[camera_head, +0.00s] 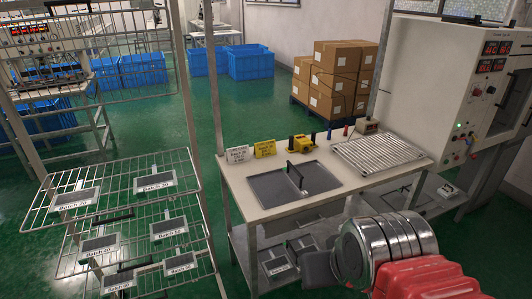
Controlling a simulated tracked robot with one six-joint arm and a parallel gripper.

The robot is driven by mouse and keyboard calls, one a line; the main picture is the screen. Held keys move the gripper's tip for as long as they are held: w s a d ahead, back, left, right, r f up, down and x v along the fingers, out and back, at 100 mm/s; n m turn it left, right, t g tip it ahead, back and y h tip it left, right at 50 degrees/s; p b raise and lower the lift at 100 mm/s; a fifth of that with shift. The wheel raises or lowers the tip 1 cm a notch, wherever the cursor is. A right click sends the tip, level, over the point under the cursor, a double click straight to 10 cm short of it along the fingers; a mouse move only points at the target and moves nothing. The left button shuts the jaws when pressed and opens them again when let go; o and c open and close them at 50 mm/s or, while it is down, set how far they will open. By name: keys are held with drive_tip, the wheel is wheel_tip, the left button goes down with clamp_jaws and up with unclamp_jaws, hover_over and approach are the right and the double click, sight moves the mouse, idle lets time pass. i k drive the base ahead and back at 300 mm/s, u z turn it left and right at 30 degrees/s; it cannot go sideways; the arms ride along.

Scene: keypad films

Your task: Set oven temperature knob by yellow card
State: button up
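The yellow card (265,149) stands at the back left of the workbench, with small dark print that I cannot read for certain. A white card (237,154) stands just left of it. The oven (425,75) is the large pale cabinet at the right, with red lit displays (494,65) on its front. Small knobs and buttons (470,143) sit below them; I cannot tell which is the temperature knob or where it points. My gripper (318,268) is at the lower right, before the bench's front and apart from the oven. Whether its fingers are open does not show.
The workbench (225,175) holds a grey tray (268,188), a yellow device (302,144) and a wire rack (380,154). A wire shelf (110,188) with labelled pieces stands left. Cartons (335,78) and blue crates (250,62) stand behind. Green floor (200,120) is clear between.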

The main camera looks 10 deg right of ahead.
sight(478, 92)
drive_tip(key=z, duration=2.75)
drive_tip(key=i, duration=0.85)
